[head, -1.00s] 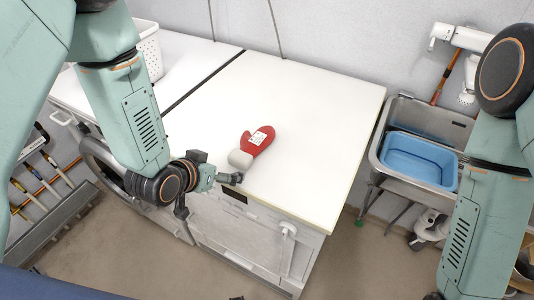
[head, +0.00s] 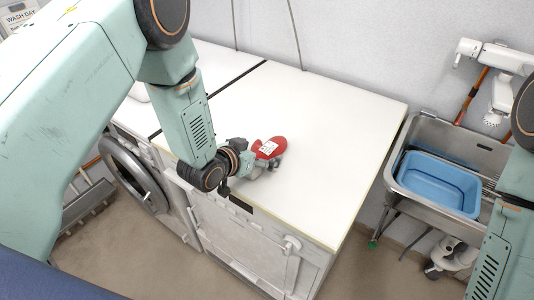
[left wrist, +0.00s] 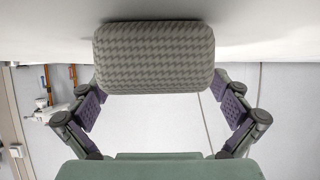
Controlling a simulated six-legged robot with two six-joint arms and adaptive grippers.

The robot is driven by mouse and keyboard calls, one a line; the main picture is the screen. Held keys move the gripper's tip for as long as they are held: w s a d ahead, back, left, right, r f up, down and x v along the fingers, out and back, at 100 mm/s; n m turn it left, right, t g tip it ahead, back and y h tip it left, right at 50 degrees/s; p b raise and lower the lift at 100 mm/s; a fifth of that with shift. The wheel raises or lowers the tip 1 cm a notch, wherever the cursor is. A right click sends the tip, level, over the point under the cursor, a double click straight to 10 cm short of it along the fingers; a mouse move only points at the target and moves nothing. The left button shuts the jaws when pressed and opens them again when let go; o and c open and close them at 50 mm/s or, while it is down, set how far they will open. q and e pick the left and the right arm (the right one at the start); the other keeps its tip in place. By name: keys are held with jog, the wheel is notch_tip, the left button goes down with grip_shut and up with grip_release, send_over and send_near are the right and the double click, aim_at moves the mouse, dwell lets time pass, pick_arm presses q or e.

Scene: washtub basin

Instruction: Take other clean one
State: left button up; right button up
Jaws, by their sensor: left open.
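A red oven mitt (head: 268,149) with a white label lies on the white worktop (head: 325,120), near its front edge. In the head view my left gripper (head: 264,170) is at the near end of the mitt and hides its pale cuff. In the left wrist view, a grey houndstooth-patterned end (left wrist: 155,58), which looks like the cuff, sits in front of my left gripper (left wrist: 158,95). The fingers are spread wide on both sides of it. The gripper is open, and I see no clear grip. My right gripper is out of view.
A blue basin (head: 438,183) sits in a metal sink (head: 458,135) at the right, beyond a gap from the worktop. A front-loading washer (head: 135,172) stands under the worktop at the left. The worktop right of the mitt is clear.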

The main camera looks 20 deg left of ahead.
pick_arm(q)
jog(key=shift+w+f, duration=0.15)
jog(key=shift+w, duration=0.05)
jog(key=shift+a, duration=0.3)
jog(key=shift+s+d, duration=0.1)
jog(key=shift+d, duration=0.1)
jog(key=shift+c, duration=1)
jog(key=shift+d, duration=0.2)
jog(key=c, duration=0.3)
jog(key=shift+a, duration=0.3)
jog(key=c, duration=0.5)
jog(key=shift+d, duration=0.1)
jog(key=shift+c, duration=1.1)
jog(key=shift+d, duration=0.15)
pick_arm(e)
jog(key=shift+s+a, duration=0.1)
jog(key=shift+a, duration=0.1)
